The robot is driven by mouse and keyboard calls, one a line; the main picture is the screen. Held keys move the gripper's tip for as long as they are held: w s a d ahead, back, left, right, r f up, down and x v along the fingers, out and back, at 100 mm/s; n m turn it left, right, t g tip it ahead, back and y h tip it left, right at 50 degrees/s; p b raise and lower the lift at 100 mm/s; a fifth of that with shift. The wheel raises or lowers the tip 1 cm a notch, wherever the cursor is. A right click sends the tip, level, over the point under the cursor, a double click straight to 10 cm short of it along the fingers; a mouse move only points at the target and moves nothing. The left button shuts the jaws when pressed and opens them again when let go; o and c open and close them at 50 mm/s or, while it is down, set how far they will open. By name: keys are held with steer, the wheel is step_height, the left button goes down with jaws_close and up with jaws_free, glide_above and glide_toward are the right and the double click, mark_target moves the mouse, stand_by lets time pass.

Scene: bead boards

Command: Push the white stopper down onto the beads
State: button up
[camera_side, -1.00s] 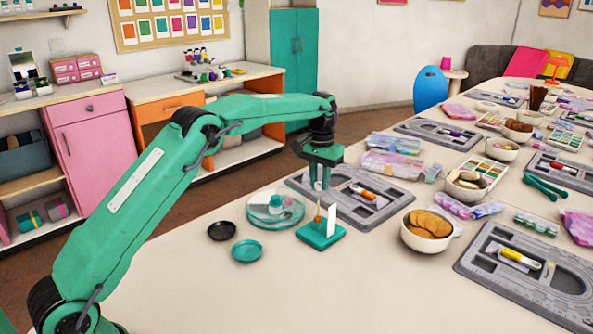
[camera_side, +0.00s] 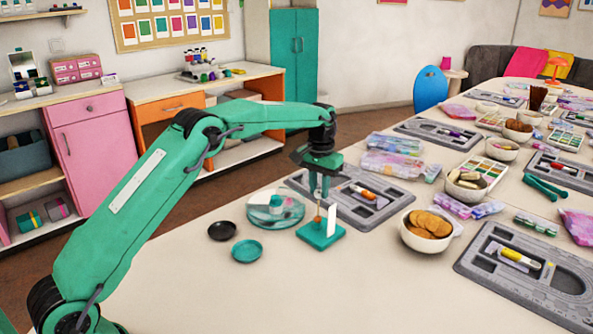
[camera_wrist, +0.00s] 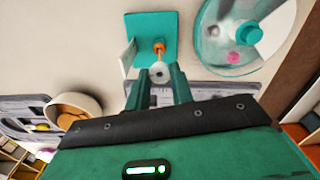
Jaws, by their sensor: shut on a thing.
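A teal stand (camera_side: 321,236) with a white upright card (camera_side: 332,219) sits on the table. A thin post with an orange bead (camera_side: 318,218) rises from it beside the card; the orange bead shows in the wrist view (camera_wrist: 159,48). My gripper (camera_side: 319,198) is right above the post, pointing down. In the wrist view its fingers (camera_wrist: 158,86) are shut on the white stopper (camera_wrist: 159,72), a small round piece with a dark hole. The stopper appears just short of the orange bead; whether it touches the post cannot be told. In the side view the fingers hide it.
A round clear dish (camera_side: 262,220) with teal and pink pieces stands left of the stand. Black (camera_side: 222,231) and teal (camera_side: 246,250) small dishes lie nearer. A grey bead board (camera_side: 372,219) is behind, and a bowl of round discs (camera_side: 428,245) is to the right.

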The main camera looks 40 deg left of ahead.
mark_target(318, 206)
steer(key=shift+f, duration=3.3)
stand_by(2.0)
stand_by(0.5)
steer(key=o, duration=1)
steer(key=shift+r, duration=0.15)
steer(key=shift+r, duration=3.8)
